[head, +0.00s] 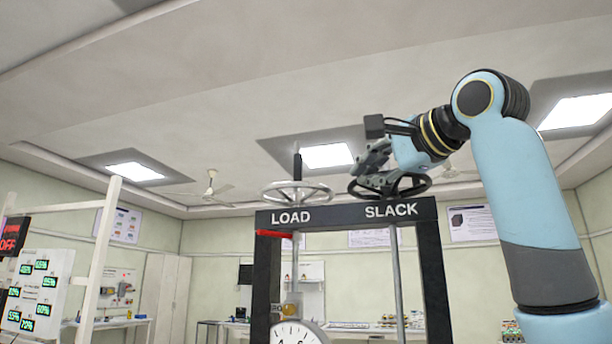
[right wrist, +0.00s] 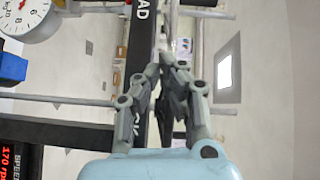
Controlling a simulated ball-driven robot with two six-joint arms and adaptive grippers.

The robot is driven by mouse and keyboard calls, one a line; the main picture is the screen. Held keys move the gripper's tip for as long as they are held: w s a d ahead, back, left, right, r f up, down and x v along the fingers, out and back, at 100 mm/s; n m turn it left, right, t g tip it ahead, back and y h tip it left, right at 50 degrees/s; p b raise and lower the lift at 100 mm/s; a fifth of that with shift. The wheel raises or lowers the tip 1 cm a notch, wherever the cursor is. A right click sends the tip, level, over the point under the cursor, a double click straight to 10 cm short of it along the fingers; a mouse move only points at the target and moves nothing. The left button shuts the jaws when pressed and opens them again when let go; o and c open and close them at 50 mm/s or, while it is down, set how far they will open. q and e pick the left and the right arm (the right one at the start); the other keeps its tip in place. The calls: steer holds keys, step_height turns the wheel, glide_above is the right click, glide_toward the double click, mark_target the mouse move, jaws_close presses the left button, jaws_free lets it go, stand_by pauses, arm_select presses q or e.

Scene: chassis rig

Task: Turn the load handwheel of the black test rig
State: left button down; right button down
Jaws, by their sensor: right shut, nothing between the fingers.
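The black test rig (head: 430,270) is a dark frame whose top beam carries the words LOAD and SLACK. The load handwheel (head: 297,190) is a pale grey spoked wheel above LOAD, with a dark upright handle (head: 297,167). A black handwheel (head: 412,189) sits above SLACK. My right gripper (head: 370,183) is by the left side of this black wheel, right of the load handwheel and apart from it. Its fingers overlap the black wheel in the picture; I cannot tell whether they touch. In the right wrist view the fingers (right wrist: 170,62) are together and empty. My left gripper is out of view.
A round dial (head: 298,333) hangs inside the rig, with a red bar (head: 274,234) under LOAD. A pale frame post (head: 103,250) and a panel of green readouts (head: 38,290) stand at left. The space above the load handwheel is clear.

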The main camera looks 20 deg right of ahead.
mark_target(297, 183)
steer(key=w+a+r+p, duration=0.2)
steer(key=w+p, duration=0.1)
steer(key=w, duration=0.2)
steer(key=w+a+r+p, duration=0.1)
steer(key=w+a+p, duration=0.2)
steer(key=w, duration=0.2)
steer(key=shift+w+a+r+m+p, duration=0.15)
steer(key=shift+w+r+m+p, duration=0.15)
steer(key=shift+w+r, duration=0.1)
steer(key=shift+f, duration=0.1)
